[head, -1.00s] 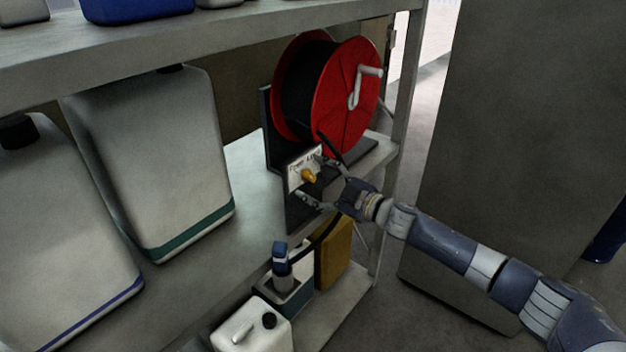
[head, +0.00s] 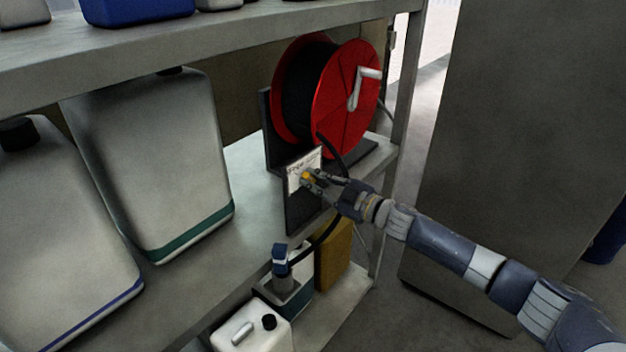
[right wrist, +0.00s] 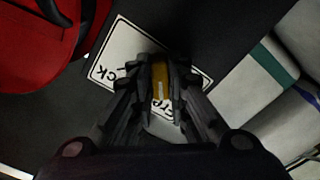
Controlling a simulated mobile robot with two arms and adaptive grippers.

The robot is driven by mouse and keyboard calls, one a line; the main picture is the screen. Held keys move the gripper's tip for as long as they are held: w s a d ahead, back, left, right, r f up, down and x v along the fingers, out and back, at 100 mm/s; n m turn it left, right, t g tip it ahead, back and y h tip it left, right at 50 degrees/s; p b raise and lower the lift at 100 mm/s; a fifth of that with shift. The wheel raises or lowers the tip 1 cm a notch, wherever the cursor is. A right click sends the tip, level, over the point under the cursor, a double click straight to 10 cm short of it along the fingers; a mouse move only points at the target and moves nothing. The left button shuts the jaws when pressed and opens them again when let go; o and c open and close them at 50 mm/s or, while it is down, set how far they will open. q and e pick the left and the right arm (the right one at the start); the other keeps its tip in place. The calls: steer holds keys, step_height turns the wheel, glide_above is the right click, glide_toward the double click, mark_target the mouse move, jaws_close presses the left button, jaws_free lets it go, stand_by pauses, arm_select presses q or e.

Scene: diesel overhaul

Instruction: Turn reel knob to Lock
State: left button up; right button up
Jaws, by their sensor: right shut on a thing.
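The hose reel (head: 345,100) has red discs, a dark drum and a grey crank, and stands on the shelf in the head view. A white label plate (head: 296,178) sits on a dark bracket below it. The yellow reel knob (head: 306,176) is on that plate, partly hidden by the fingers. My right gripper (head: 310,178) is shut on the knob. In the right wrist view, the gripper (right wrist: 160,85) has the yellow knob (right wrist: 160,78) between its fingers, in front of the plate (right wrist: 125,50) with partly covered lettering. My left gripper is not in view.
Large white jugs (head: 160,150) stand on the shelf to the left. Below are a blue-capped pump (head: 281,270), a small white can (head: 250,330) and a yellow box (head: 335,255). A shelf post (head: 405,100) rises to the right of the reel. A black hose hangs near the gripper.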

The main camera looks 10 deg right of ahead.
steer(key=m+p, duration=0.1)
steer(key=m, duration=0.1)
steer(key=m+p, duration=0.4)
steer(key=shift+r, duration=0.3)
steer(key=m, duration=0.2)
steer(key=m+p, duration=0.1)
steer(key=m, duration=0.1)
steer(key=shift+d+f+m+p, duration=0.2)
steer(key=shift+m+p, duration=0.1)
steer(key=shift+m, duration=0.1)
steer(key=m, duration=0.2)
steer(key=shift+w+f+m, duration=0.1)
steer(key=shift+m, duration=1.4)
steer(key=o, duration=1.5)
steer(key=shift+o, duration=0.2)
